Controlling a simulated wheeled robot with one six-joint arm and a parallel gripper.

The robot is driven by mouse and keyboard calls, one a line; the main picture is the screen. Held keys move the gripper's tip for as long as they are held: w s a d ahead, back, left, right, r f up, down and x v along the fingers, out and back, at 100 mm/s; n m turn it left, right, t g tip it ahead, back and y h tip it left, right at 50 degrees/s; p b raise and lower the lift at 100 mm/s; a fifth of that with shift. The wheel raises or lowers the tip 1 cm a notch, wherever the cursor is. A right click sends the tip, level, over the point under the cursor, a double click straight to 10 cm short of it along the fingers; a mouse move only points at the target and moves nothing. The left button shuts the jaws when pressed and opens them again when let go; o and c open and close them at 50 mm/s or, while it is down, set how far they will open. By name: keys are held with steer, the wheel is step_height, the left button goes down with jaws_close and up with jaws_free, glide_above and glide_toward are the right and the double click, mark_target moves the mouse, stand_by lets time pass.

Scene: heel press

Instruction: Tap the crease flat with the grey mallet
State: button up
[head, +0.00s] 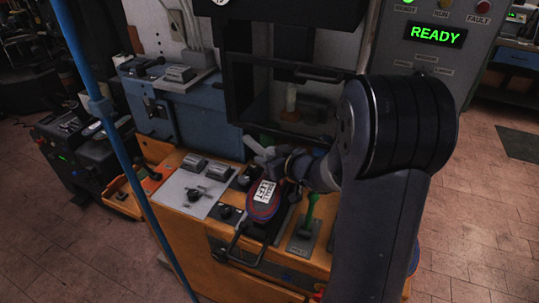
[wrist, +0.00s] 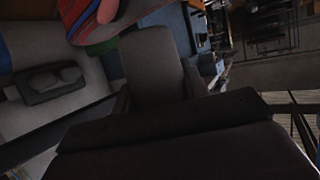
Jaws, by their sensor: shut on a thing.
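A red-and-blue striped shoe piece (head: 265,210) with a white label reading SMALL LEFT lies on the machine's front bench, below and left of my gripper. In the wrist view a striped red and blue surface (wrist: 88,18) fills the top left, close beyond the grey finger. My gripper (head: 282,163) is shut just above the shoe piece. A pale grey shape (head: 257,147), which looks like part of the grey mallet, sticks out at its left. Its grip is mostly hidden. I cannot make out the crease, nor whether anything touches the shoe piece.
A green-handled lever (head: 311,209) stands close right of the shoe piece. The dark press frame (head: 300,75) rises behind. The cabinet display (head: 435,36) reads READY. A blue pole (head: 130,165) crosses the left side.

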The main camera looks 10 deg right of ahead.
mark_target(271, 149)
step_height(271, 149, down, 3)
steer(key=shift+r+b, duration=0.15)
steer(key=shift+b, duration=0.4)
step_height(271, 149, up, 6)
steer(key=p, duration=0.6)
steer(key=shift+r+p, duration=0.3)
steer(key=shift+r, duration=2.1)
steer(key=shift+f, duration=0.15)
steer(key=shift+f+b, duration=1.85)
steer(key=shift+f, duration=0.55)
